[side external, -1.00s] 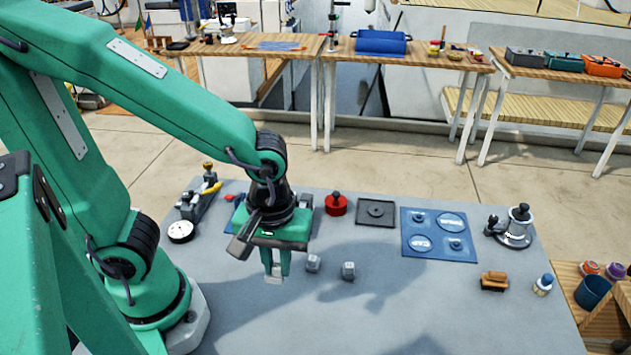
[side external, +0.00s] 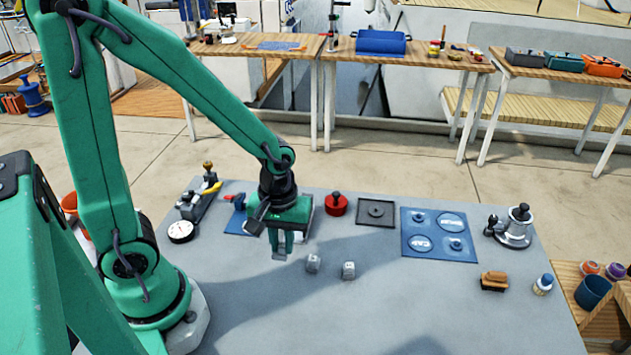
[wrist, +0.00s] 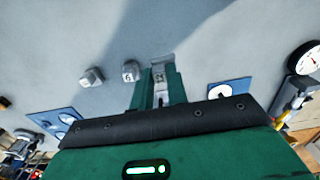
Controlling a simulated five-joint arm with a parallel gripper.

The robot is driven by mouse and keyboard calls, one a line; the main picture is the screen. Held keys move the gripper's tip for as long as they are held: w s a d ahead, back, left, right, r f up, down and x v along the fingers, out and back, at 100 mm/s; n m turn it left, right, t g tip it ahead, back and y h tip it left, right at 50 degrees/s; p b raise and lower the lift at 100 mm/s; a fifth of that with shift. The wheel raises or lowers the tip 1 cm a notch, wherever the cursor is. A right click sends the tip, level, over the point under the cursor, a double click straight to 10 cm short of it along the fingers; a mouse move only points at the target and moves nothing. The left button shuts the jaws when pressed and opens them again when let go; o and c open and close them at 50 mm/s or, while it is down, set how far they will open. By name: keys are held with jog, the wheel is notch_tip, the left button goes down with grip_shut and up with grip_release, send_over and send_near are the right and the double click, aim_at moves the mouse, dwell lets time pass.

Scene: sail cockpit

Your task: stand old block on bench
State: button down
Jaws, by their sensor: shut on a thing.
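My gripper (side external: 281,250) is above the left part of the grey bench (side external: 400,315), its fingers pointing down. It is shut on a small grey block (wrist: 160,78), seen between the green fingers in the wrist view. The fingers hide much of it, and its lower edge shows at the fingertips in the side view. Two similar grey blocks stand on the bench to the right of my gripper, a nearer one (side external: 313,263) and a farther one (side external: 348,270). I cannot tell from marks which one is the old block.
Behind are a red round pot (side external: 336,204), a dark square tray (side external: 376,212) and a blue mat (side external: 439,234). A winch-like metal piece (side external: 514,227) and a brush (side external: 494,281) are at the right. A dial gauge (side external: 181,231) is at the left. The bench's front is clear.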

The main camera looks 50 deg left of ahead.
aim_at(283, 253)
jog(key=shift+w+a+f, duration=0.3)
jog(key=shift+a, duration=0.15)
jog(key=shift+f, duration=2)
jog(key=shift+f, duration=0.15)
jog(key=c, duration=1.4)
grip_release()
jog(key=shift+r, duration=6.2)
